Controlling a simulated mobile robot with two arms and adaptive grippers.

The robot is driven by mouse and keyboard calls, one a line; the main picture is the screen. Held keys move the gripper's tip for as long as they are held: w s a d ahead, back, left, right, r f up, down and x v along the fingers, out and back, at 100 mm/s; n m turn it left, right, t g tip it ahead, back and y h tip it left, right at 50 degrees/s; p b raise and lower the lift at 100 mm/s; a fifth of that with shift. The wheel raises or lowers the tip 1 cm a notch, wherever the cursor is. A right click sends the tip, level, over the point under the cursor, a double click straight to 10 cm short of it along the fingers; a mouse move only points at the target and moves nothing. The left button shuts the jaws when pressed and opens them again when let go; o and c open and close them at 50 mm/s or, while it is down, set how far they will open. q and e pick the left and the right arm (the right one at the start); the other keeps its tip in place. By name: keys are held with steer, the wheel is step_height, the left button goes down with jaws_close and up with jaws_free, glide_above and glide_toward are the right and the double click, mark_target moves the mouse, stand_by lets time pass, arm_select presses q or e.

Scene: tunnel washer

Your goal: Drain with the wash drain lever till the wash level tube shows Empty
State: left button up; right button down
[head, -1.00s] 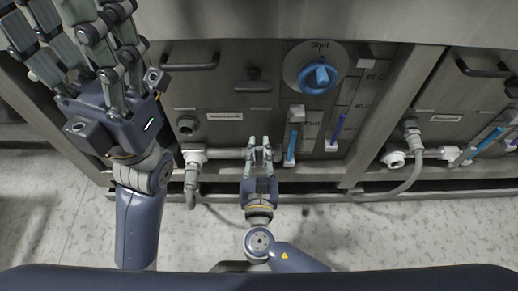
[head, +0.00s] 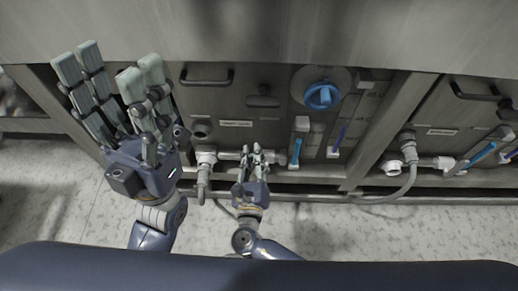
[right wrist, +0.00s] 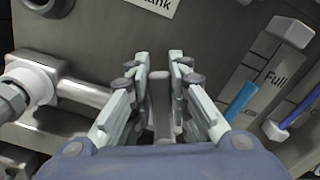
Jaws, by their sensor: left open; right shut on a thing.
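My right gripper (head: 257,150) is shut on a grey lever (right wrist: 160,105) below the machine's front panel, beside the white pipe fitting. I take this for the wash drain lever; its label is not readable. A level tube (head: 296,151) with blue liquid stands just right of this gripper. No "Empty" mark is readable. My left gripper (head: 110,80) is open and empty, raised in front of the panel at the left.
A blue dial (head: 322,97) is above the tube. A purple tube (head: 340,137) stands right of it. White pipe fittings (head: 207,158) are left of my right gripper. A hose (head: 410,180) hangs at the right. The floor in front is clear.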

steer(key=shift+a+f+n+p, duration=0.3)
steer(key=shift+a+n+p, duration=0.35)
steer(key=shift+n, duration=0.35)
steer(key=c, duration=1.5)
jaws_free()
steer(key=s, duration=1.2)
steer(key=shift+c, duration=0.2)
